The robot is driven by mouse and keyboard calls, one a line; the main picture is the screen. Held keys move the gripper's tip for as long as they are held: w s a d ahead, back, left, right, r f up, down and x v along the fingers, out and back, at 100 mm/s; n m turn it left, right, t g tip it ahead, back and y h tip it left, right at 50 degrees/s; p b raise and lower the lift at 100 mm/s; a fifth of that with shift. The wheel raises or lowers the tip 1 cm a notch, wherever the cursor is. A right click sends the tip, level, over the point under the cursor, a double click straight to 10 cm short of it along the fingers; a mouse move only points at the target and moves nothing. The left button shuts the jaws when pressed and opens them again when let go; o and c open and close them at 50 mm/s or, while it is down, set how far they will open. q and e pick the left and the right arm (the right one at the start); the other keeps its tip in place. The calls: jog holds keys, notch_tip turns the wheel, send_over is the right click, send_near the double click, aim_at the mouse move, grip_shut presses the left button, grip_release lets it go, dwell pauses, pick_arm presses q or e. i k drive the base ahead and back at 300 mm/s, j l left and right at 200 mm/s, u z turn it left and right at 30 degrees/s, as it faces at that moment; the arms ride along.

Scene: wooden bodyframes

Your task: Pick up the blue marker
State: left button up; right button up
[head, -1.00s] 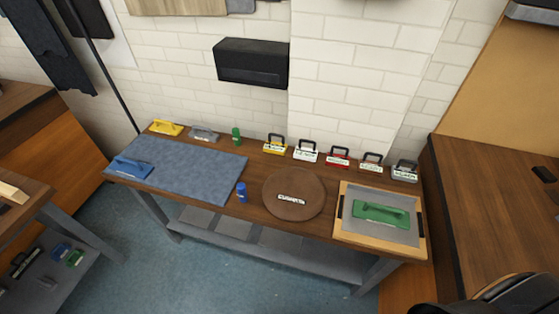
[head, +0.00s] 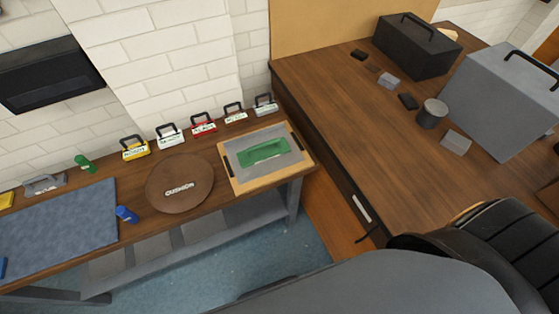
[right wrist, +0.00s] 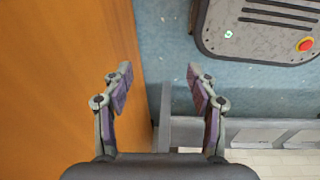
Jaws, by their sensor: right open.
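A small blue cylinder, which looks like the blue marker (head: 127,214), stands on the wooden bench in the head view. It is between the grey-blue mat (head: 60,228) and the round brown board (head: 180,184). My right gripper (right wrist: 160,85) is open and empty in the right wrist view. It points down at the floor beside an orange-brown wooden panel (right wrist: 65,80), and the marker is not in that view. My left gripper is not in view.
Several small labelled cases line the back. A wooden desk (head: 330,100) with a black box (head: 417,45) and grey box (head: 500,97) stands at right.

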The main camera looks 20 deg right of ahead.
aim_at(123, 212)
jog(key=u, duration=1.15)
